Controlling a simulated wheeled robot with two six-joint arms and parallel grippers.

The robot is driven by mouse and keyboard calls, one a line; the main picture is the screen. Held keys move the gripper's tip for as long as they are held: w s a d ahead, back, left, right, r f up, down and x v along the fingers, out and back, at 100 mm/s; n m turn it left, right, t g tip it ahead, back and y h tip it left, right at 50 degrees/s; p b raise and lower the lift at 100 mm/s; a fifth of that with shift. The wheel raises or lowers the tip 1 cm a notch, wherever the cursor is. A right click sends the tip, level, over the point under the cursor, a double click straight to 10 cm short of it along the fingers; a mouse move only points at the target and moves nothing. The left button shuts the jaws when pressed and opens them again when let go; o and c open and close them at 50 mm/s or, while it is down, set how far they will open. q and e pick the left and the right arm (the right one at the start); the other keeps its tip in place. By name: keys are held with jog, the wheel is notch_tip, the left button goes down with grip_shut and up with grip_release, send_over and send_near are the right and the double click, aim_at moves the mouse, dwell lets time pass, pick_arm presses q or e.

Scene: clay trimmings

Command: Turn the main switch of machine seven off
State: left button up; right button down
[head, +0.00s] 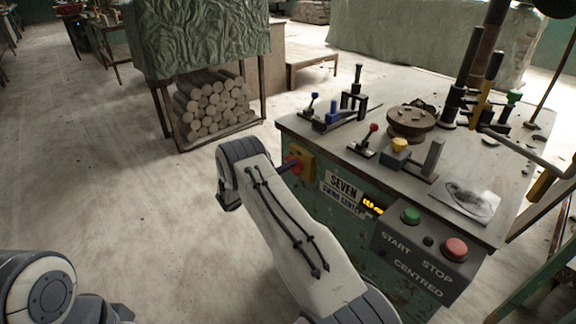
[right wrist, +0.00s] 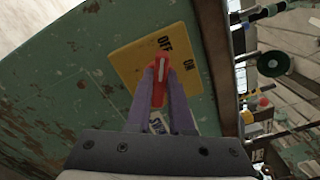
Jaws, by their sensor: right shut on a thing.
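The main switch is a red handle (right wrist: 160,84) with a white line, on a yellow plate (right wrist: 130,70) marked OFF and ON. In the right wrist view the white line points up toward the word OFF, with ON off to the right. My right gripper (right wrist: 163,92) is shut on the red handle, one purple finger on each side. In the head view my right gripper (head: 287,167) is at the yellow plate (head: 306,163) on the green machine (head: 330,215), beside its SEVEN label (head: 343,185). My left gripper is out of view.
A control box with a green START button (head: 410,216) and a red STOP button (head: 455,249) sits right of the label. Small levers and a round wooden disc (head: 410,121) stand on the machine top. The floor (head: 90,190) at left is clear.

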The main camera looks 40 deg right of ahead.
jog(key=n, duration=0.5)
jog(key=shift+w+f+n+p, duration=0.1)
jog(key=shift+f+n+p, duration=0.2)
dwell(0.4)
jog(key=c, duration=0.8)
grip_release()
jog(key=shift+a, duration=0.1)
jog(key=a, duration=1)
jog(key=shift+s+a, duration=0.2)
jog(key=shift+s, duration=0.25)
